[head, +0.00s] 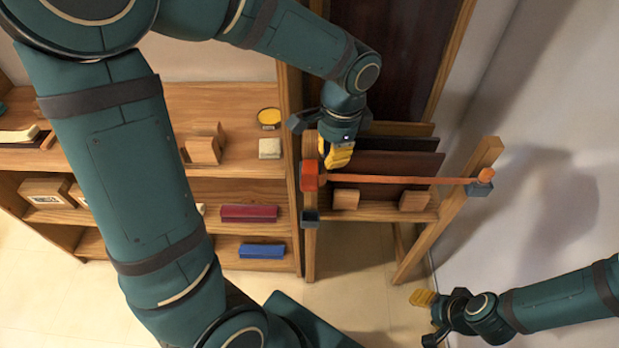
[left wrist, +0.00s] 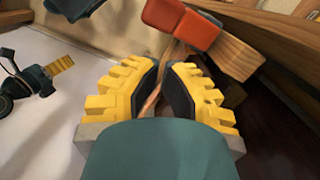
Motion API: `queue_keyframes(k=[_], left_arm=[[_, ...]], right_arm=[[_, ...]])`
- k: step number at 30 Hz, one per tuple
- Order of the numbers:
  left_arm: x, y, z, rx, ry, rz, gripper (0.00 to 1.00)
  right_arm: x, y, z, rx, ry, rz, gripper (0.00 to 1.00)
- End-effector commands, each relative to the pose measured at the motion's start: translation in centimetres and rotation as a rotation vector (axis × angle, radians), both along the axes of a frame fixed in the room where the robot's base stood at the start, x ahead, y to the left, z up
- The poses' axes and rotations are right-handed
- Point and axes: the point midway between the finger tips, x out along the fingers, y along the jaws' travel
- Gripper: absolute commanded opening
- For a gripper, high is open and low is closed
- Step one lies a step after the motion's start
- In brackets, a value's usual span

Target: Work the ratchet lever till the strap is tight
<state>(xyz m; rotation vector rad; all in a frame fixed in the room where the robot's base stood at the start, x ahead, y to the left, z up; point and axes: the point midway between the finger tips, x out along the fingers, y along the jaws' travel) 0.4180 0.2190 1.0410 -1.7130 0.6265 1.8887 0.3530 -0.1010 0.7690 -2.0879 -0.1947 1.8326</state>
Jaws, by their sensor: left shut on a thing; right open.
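The orange-red ratchet (head: 309,176) sits on the left post of a wooden rack and shows close up in the left wrist view (left wrist: 190,28). The orange strap (head: 410,180) runs from it across to the right post, looking nearly straight. My left gripper (head: 338,158) is just right of the ratchet, its yellow fingers closed on a thin brownish piece (left wrist: 152,100). This seems to be the ratchet lever; the fingers hide most of it. My right gripper (head: 422,298) is open and empty, low at the right, apart from the rack.
Dark panels (head: 385,163) stand in the rack behind the strap. Two wooden blocks (head: 346,199) (head: 414,200) are below it. A shelf unit (head: 245,168) with boxes stands at the left. A wall (head: 550,150) bounds the right; bare floor (head: 360,300) shows in front.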

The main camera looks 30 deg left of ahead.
Motion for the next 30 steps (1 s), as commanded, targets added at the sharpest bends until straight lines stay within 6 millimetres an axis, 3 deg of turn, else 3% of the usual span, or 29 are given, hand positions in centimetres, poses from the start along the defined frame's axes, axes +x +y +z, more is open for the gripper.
queue_keyframes(k=[3, 10, 30], left_arm=[[0.3, -0.2, 2.3, 0.0, -0.005, -0.002, 0.0], [0.4, -0.3, 4.5, 0.0, -0.001, 0.0, 0.0], [0.4, -0.4, 4.8, -0.001, -0.001, -0.001, 0.0]], right_arm=[[0.0, 0.0, 0.0, 0.0, 0.0, 0.0, 0.52], [0.0, 0.0, 0.0, 0.0, 0.0, 0.0, 0.52], [0.0, 0.0, 0.0, 0.0, 0.0, 0.0, 0.52]])
